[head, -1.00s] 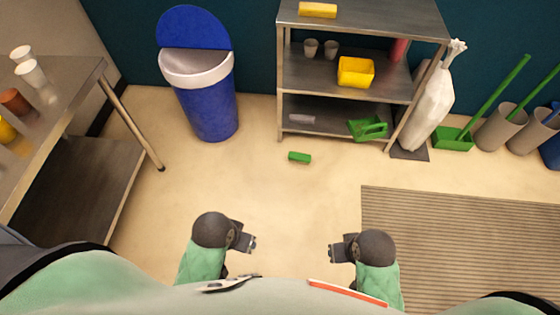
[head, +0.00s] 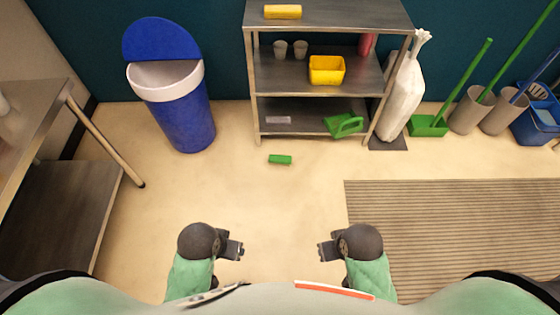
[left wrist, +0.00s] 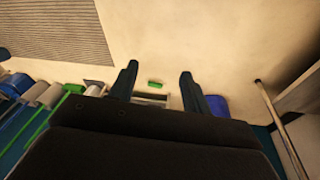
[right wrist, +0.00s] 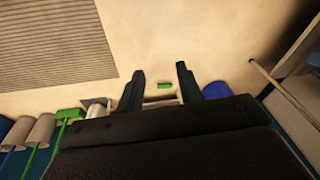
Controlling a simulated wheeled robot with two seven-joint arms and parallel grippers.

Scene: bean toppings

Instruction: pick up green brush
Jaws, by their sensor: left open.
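The green brush (head: 280,159) looks like a small green block lying on the floor in front of the shelf in the head view. It also shows in the left wrist view (left wrist: 155,84) and the right wrist view (right wrist: 164,86), in the gap between the fingers but well beyond them. My left gripper (head: 239,250) is open and empty, nearer to me than the brush and to its left. My right gripper (head: 323,251) is open and empty, nearer to me and to its right. Neither touches the brush. Its underside is hidden.
A metal shelf (head: 330,87) holds a yellow tub (head: 326,70) and a green dustpan (head: 344,124). A blue bin (head: 182,120) stands left of it, a table (head: 50,115) further left. Green-handled tools stand at the right. A striped mat (head: 450,235) lies right. The floor around the brush is clear.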

